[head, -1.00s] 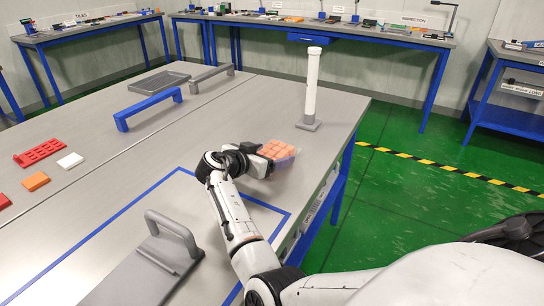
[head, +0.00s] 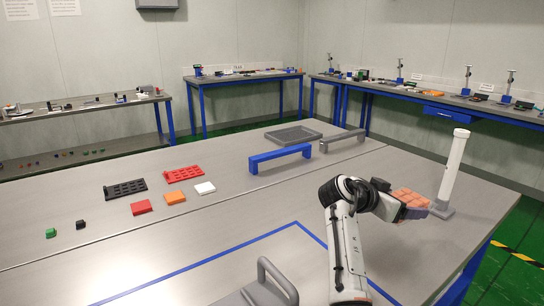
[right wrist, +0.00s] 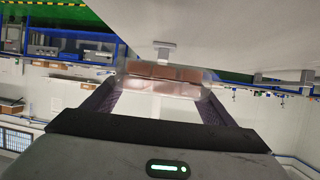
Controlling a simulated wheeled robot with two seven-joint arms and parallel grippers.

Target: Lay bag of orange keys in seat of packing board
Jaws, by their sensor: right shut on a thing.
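The bag of orange keys (head: 412,198) is a clear bag with orange blocks showing through. My right gripper (head: 398,203) is shut on it and holds it above the right part of the grey table, in front of the white post. In the right wrist view the bag (right wrist: 162,82) sits between the two fingers. No seat that I can clearly name as the packing board's shows. A grey board with a raised handle (head: 277,274) is cut off at the bottom edge. My left gripper is not in view.
A white post (head: 453,168) stands at the table's right edge. Blue (head: 280,155) and grey (head: 342,140) bar handles and a grey tray (head: 293,135) are farther back. Black (head: 125,189) and red (head: 184,174) slotted plates and several small blocks lie left. The blue-outlined area is mostly clear.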

